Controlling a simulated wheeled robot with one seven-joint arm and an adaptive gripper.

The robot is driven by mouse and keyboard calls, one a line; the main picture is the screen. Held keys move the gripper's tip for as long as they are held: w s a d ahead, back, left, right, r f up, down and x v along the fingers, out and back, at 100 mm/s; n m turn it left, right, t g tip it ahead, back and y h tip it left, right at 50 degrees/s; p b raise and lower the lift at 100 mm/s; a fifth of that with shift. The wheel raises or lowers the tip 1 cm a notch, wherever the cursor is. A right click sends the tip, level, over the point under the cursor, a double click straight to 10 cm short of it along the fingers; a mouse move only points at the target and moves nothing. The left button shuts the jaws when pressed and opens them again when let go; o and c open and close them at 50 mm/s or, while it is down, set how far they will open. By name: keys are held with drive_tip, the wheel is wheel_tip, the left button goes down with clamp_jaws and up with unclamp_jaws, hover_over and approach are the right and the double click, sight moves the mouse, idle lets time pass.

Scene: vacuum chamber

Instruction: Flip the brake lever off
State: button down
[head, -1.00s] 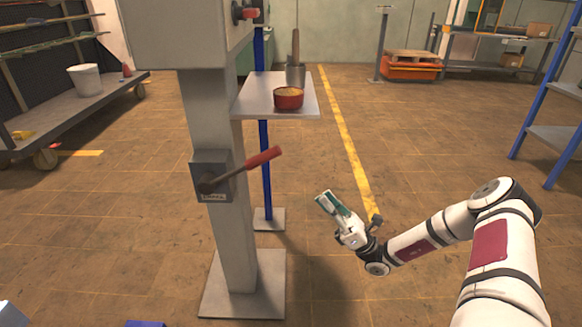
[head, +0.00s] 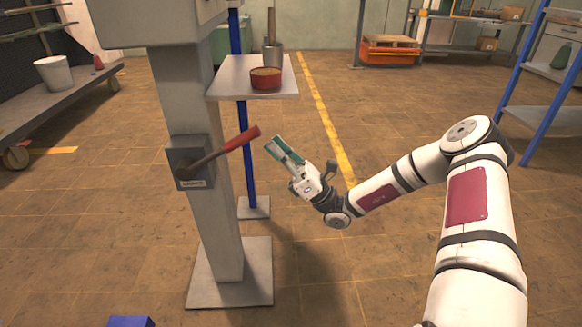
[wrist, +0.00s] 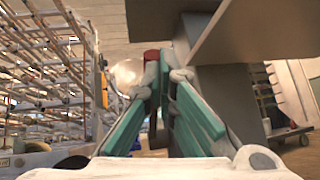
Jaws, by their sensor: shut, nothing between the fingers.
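The brake lever has a dark shaft and a red grip (head: 242,138). It slants up and to the right from its grey bracket (head: 192,155) on the column. A small red patch (wrist: 151,55), apparently the grip's end, shows just beyond my fingertips in the wrist view. My gripper (head: 275,147), with green finger pads, is to the right of the grip and a little lower in the head view. A small gap shows between them there. It is shut and empty, and its fingertips also show in the wrist view (wrist: 160,72).
The grey column (head: 215,235) stands on a square floor plate (head: 230,290).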

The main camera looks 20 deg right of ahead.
drive_tip(key=shift+x, duration=1.05)
drive_tip(key=shift+r, duration=0.1)
drive_tip(key=a+r+n+g+h+p, duration=0.1)
drive_tip(key=a+r+p, duration=0.1)
drive_tip(key=p, duration=0.4)
drive_tip(key=w+a+r+n+g+h+p, duration=0.1)
drive_tip(key=a+r+g+p, duration=0.1)
drive_tip(key=r+p, duration=0.3)
drive_tip(key=w+a+r+g+h+p, duration=0.1)
drive_tip(key=a+r+g+p, duration=0.1)
drive_tip(key=p, duration=0.5)
drive_tip(key=shift+a+r+n+h, duration=0.4)
drive_tip(key=shift+a+r, duration=0.1)
drive_tip(key=shift+r, duration=0.35)
drive_tip(key=w+a+r+n+g+h+p, duration=0.1)
drive_tip(key=w+a+r+g+h+p, duration=0.1)
drive_tip(key=a+p, duration=0.5)
drive_tip(key=w+a+r+h, duration=0.1)
drive_tip(key=a+r+h, duration=0.1)
drive_tip(key=a, duration=0.1)
drive_tip(key=shift+w+a+r+g+p, duration=0.2)
drive_tip(key=shift+w+a+g+p, duration=0.1)
drive_tip(key=shift+p, duration=0.05)
